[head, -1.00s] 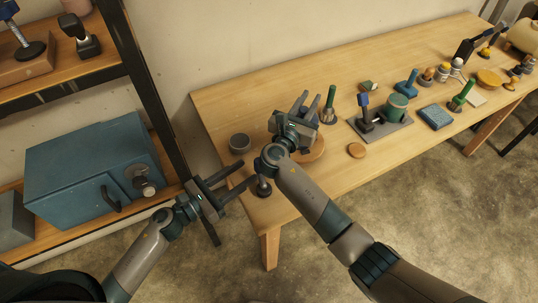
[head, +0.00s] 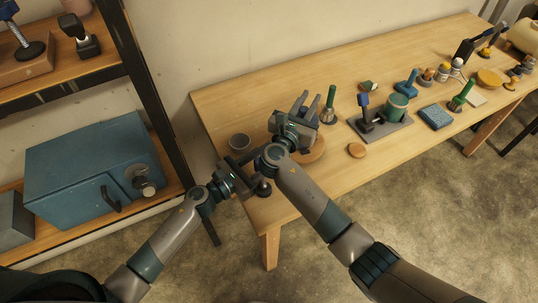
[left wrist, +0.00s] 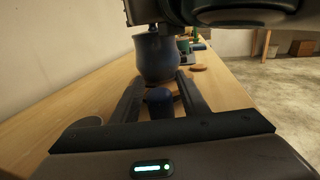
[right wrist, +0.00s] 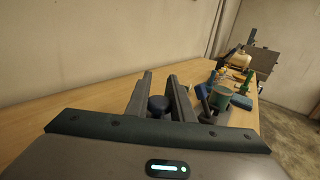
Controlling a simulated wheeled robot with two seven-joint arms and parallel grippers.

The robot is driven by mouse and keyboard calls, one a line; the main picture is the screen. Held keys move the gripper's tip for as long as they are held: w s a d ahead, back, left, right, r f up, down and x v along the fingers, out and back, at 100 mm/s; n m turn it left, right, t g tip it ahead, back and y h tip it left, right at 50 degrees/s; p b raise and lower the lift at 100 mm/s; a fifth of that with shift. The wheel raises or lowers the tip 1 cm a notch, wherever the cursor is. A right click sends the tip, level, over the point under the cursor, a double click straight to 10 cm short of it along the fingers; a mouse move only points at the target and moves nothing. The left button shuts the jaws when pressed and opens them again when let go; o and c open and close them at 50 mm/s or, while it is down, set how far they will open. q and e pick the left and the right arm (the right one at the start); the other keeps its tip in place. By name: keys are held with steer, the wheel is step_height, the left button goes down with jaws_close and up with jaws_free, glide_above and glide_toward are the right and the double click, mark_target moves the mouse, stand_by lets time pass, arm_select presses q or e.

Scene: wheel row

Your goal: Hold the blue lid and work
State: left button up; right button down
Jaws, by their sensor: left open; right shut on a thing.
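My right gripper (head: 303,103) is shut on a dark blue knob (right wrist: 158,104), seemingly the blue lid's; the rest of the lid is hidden. A rounded blue jar (left wrist: 157,60) stands under my right gripper in the left wrist view, apparently on a round wooden disc (head: 314,150). My left gripper (head: 252,170) is open at the table's near left corner. A small dark-blue-knobbed piece (head: 263,188) stands there. A blue knob (left wrist: 160,98) shows between the left fingers in the left wrist view; I cannot tell whether they touch it.
A grey round piece (head: 240,141) lies left of the right gripper. A green-handled tool (head: 329,104), a grey plate (head: 390,134) with a green cup (head: 397,106), and a small wooden disc (head: 356,150) stand to the right. A shelf with a blue box (head: 90,165) is at left.

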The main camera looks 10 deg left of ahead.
arm_select(q)
jaws_close()
steer(key=shift+a+n+t+y, duration=0.1)
steer(key=shift+n+t+y, duration=0.2)
steer(key=shift+s+a+n+t+y, duration=0.1)
steer(key=shift+a+n+t+y, duration=0.35)
steer(key=shift+y, duration=0.3)
steer(key=shift+a+n+t+y, duration=0.2)
steer(key=shift+n+t+y, duration=0.2)
steer(key=shift+n+y, duration=0.25)
steer(key=shift+s+a+n+t+y, duration=0.1)
steer(key=shift+a+n+t+y, duration=0.35)
steer(key=shift+y, duration=0.35)
steer(key=shift+s+a+n+t+y, duration=0.1)
steer(key=shift+a+n+t+y, duration=0.2)
steer(key=shift+n+y, duration=0.5)
steer(key=shift+s+a+n+t+y, duration=0.15)
steer(key=shift+a+n+y, duration=0.25)
steer(key=shift+y, duration=0.6)
